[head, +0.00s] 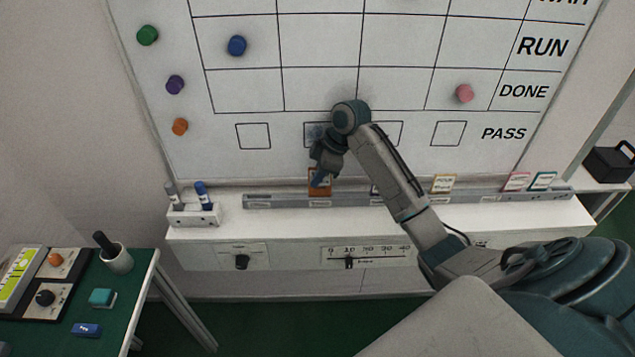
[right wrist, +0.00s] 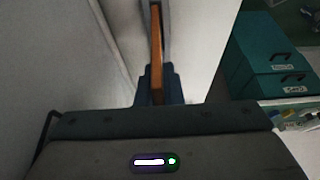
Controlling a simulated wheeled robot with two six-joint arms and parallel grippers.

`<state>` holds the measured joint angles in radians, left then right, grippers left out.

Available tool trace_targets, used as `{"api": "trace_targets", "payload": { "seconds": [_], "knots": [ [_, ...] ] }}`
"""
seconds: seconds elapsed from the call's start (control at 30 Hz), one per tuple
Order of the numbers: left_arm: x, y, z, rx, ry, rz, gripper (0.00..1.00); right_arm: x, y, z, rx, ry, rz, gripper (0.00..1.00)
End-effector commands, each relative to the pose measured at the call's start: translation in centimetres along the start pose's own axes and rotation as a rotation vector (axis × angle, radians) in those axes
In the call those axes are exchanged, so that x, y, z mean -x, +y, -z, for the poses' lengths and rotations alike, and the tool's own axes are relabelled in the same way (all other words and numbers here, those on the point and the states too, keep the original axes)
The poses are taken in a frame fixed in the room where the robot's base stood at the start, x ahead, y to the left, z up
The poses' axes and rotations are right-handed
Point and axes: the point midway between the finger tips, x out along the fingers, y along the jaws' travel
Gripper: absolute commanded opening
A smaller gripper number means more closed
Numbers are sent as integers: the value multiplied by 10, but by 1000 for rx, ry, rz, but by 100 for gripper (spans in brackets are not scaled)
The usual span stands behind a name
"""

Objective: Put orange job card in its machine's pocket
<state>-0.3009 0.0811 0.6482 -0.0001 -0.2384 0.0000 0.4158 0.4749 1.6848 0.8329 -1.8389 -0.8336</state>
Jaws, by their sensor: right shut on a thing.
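The orange job card (head: 314,190) is upright at the long grey rail (head: 280,201) of labelled pockets below the whiteboard. Its lower edge meets the rail's top edge; I cannot tell whether it is inside a pocket or just in front. My right gripper (head: 320,181) is shut on the card from above. In the right wrist view the card (right wrist: 157,55) shows edge-on as a narrow orange strip between the fingers (right wrist: 157,88). My left gripper is not in view.
A tan-edged card (head: 443,183), a pink card (head: 516,181) and a green card (head: 543,180) stand along the rail to the right. A marker holder (head: 194,215) is at its left. The whiteboard (head: 240,165) rises close behind. My right arm hides part of the rail.

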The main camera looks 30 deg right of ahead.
Motion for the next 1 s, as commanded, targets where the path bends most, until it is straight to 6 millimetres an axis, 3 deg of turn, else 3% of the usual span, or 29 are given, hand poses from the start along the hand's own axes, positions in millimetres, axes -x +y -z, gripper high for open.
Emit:
{"api": "trace_targets", "payload": {
  "seconds": [0.2, 0.53, 0.6, 0.67, 1.0],
  "knots": [
    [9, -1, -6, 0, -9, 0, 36, -25, -1, -11, -2, -1, 3, 0],
    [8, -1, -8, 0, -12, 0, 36, -29, -1, -13, -1, -1, 2, 0],
    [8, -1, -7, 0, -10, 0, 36, -28, -1, -13, -1, -1, 1, 20],
    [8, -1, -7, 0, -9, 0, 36, -28, -1, -13, -1, -1, 1, 29],
    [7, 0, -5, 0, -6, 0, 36, -24, 0, -12, -1, -1, -1, 29]
  ]
}}
